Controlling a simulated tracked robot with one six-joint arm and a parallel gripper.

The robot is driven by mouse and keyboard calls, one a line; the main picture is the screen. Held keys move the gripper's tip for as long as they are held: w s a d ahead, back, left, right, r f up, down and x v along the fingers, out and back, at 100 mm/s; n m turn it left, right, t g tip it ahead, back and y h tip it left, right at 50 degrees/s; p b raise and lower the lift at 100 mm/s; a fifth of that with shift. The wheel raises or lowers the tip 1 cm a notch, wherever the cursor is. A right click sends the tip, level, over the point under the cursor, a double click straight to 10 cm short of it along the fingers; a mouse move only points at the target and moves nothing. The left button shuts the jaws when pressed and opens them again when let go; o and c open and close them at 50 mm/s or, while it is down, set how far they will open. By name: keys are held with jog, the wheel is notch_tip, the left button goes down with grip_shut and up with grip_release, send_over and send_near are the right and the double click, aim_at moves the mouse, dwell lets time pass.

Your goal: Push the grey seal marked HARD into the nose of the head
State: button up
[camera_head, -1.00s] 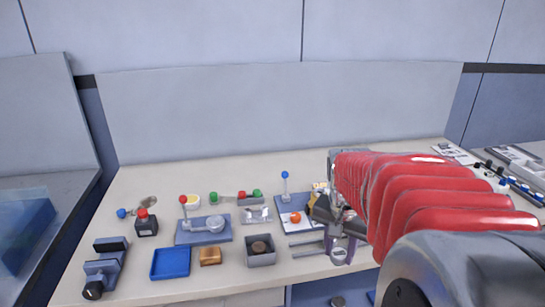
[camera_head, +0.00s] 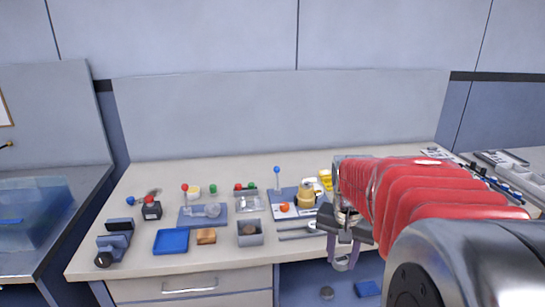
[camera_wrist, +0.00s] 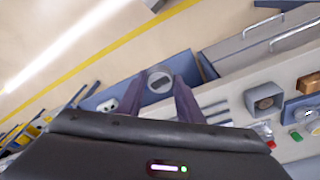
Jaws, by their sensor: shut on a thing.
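My gripper (camera_head: 345,252) is shut on a small round grey piece, which I take to be the seal (camera_head: 341,265). It hangs at the fingertips in front of the bench's front edge. In the wrist view the grey seal (camera_wrist: 160,81) shows as a pale disc with a dark centre between the purple fingers of my gripper (camera_wrist: 168,92). Its marking is not legible. A tan, brass-coloured part, perhaps the head (camera_head: 306,197), stands on a blue plate (camera_head: 283,194) on the bench, apart from my gripper and behind it to the left. Its nose cannot be made out.
A blue-knobbed post (camera_head: 277,178) rises by the brass part. Grey bars (camera_head: 295,231) lie in front. A grey box (camera_head: 249,234), wooden block (camera_head: 206,236) and blue tray (camera_head: 171,241) stand left. An open bay is below the bench at right, with a blue item (camera_head: 367,288).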

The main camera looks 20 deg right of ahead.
jog(key=w+a+f+n, duration=0.2)
jog(key=w+a+n, duration=0.1)
jog(key=w+a, duration=0.3)
jog(key=w+a+f+n, duration=0.3)
jog(key=w, duration=0.4)
jog(key=w+a+f+n, duration=0.1)
jog(key=w+a+f, duration=0.1)
jog(key=a, duration=0.3)
jog(key=w+a+f+n, duration=0.2)
jog(key=a, duration=0.2)
jog(key=w+a+f+n+y, duration=0.1)
jog(key=w+a+f, duration=0.1)
jog(key=a, duration=0.3)
jog(key=shift+a+f+t, duration=0.3)
jog(key=shift+f+t, duration=0.05)
jog(key=shift+t, duration=0.05)
jog(key=shift+a, duration=0.1)
